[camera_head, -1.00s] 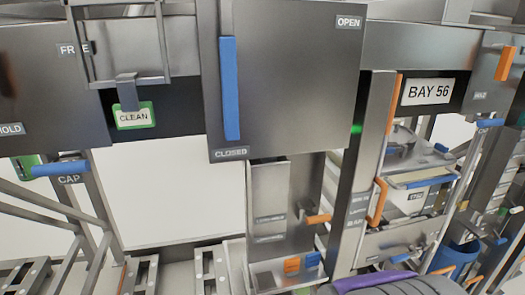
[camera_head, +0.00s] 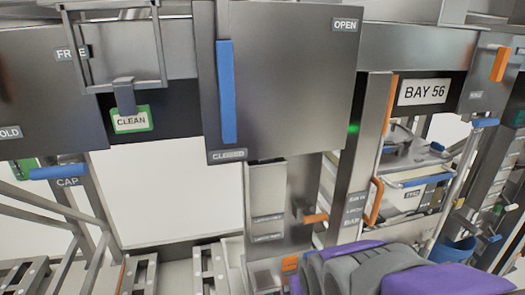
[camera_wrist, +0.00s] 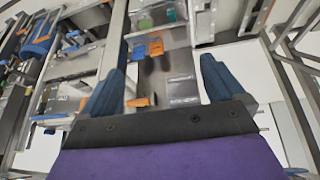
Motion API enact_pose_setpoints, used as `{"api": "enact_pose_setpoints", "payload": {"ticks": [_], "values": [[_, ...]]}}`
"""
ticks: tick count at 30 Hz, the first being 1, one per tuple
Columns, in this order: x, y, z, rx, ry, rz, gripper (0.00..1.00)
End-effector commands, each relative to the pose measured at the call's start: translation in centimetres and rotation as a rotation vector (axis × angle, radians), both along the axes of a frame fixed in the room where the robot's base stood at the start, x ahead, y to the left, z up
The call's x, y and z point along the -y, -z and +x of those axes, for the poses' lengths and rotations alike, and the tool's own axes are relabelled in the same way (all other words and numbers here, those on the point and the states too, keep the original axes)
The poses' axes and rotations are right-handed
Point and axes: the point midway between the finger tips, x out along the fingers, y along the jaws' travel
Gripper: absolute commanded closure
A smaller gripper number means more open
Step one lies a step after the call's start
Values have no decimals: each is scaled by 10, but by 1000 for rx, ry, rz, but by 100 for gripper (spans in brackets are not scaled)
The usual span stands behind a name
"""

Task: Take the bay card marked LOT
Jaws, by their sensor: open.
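I cannot read LOT on any card. In the head view a green-framed card marked CLEAN (camera_head: 131,120) hangs from a grey clip at the upper left. Part of another green item (camera_head: 25,170) shows at the left edge, its face hidden. My gripper (camera_wrist: 161,66) is open in the wrist view, its two blue fingers wide apart with nothing held between them. Beyond the fingers is a grey panel (camera_wrist: 165,80) with small labels too blurred to read. In the head view my purple and grey arm shows at the bottom right, and its fingers cannot be made out.
A large grey door (camera_head: 290,90) with a blue handle (camera_head: 226,92) stands between OPEN and CLOSED labels. A BAY 56 sign (camera_head: 424,91) is at the right, beside an orange upright handle (camera_head: 390,105). A blue bin (camera_head: 455,250) stands lower right.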

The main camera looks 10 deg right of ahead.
Motion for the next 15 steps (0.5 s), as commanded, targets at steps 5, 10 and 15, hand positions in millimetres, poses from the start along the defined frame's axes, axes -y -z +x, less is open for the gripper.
{"api": "enact_pose_setpoints", "payload": {"ticks": [5,10,15], "values": [[5,-32,77,278,-18,-5,4],[5,-73,138,546,-47,5,4],[0,-121,182,810,-82,32,4]]}}
